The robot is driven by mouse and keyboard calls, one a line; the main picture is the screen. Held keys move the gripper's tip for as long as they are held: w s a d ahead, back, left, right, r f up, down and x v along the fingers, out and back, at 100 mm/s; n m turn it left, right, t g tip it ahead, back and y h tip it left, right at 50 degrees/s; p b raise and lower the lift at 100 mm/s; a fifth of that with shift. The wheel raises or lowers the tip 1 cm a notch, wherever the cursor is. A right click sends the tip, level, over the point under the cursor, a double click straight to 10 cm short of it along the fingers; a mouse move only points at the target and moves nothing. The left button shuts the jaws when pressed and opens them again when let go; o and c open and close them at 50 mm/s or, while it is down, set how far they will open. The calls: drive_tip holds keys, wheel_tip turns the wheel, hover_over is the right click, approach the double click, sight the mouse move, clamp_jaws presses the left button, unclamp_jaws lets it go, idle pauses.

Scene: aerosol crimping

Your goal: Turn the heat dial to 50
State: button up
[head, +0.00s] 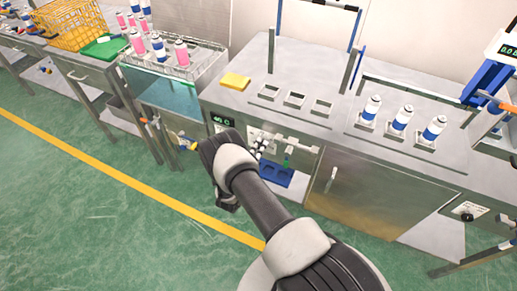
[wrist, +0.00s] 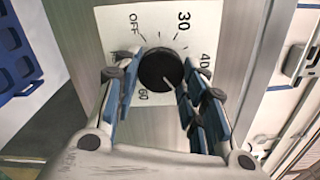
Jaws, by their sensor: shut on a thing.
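The heat dial (wrist: 158,70) is a round black knob on a white plate (wrist: 112,20) marked OFF, 30, 40 and 60. A pale pointer mark at its lower right edge points between the 40 and the 60, toward my right finger. The 50 label is hidden behind that finger. My gripper (wrist: 161,64) is shut on the dial, with blue-padded fingers on its left and right sides. In the head view my arm reaches to the counter front and hides the dial. A small green display (head: 220,121) there seems to read about 40, too small to be sure.
A steel cabinet door (head: 365,190) is further right. Spray cans (head: 401,120) and a yellow cloth (head: 235,81) are on the counter. The green floor in front is clear.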

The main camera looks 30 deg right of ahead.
drive_tip(key=shift+m, duration=0.5)
drive_tip(key=o, duration=1.1)
drive_tip(key=shift+c, duration=0.2)
drive_tip(key=shift+a, duration=0.1)
drive_tip(key=v, duration=1.2)
